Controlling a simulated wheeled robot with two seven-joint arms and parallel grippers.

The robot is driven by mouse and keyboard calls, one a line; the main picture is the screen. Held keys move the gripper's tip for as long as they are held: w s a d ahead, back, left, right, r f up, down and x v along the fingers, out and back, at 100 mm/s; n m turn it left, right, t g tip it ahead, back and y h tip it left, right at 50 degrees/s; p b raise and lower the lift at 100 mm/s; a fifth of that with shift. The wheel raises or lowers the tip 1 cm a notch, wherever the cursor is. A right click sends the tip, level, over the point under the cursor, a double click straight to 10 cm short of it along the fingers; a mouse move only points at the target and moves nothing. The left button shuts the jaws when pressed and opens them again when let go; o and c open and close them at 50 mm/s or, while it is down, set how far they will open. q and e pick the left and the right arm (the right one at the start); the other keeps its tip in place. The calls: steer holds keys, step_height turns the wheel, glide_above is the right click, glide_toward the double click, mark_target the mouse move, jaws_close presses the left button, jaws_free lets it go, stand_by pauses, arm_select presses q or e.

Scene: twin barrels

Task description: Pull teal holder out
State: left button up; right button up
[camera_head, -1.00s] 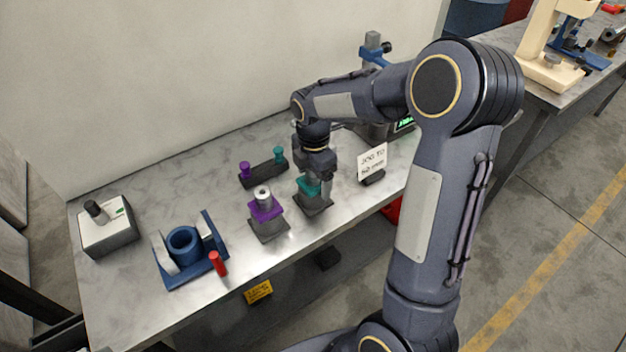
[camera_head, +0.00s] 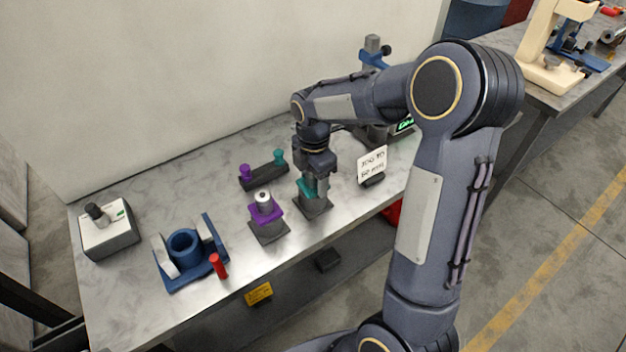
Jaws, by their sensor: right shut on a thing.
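The teal holder (camera_head: 305,189) sits at a dark grey base block (camera_head: 315,208) on the metal table. My right gripper (camera_head: 314,186) comes down from above and is shut on the teal holder. The gripper hides much of the holder, and I cannot tell whether it is still seated in its base. To its left, a purple holder (camera_head: 266,213) with a silver cylinder (camera_head: 263,197) stands on a similar dark base (camera_head: 269,232). My left gripper is not in view.
A dark rack (camera_head: 264,177) with a purple and a teal knob stands behind. A blue fixture (camera_head: 190,255), a red cylinder (camera_head: 218,265) and a grey box (camera_head: 108,230) are at the left. A white sign (camera_head: 372,163) stands close on the right. The table's front edge is near.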

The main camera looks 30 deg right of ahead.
steer(key=shift+r+p, duration=0.35)
steer(key=shift+r, duration=0.15)
steer(key=shift+r+p, duration=2.65)
steer(key=shift+r, duration=0.5)
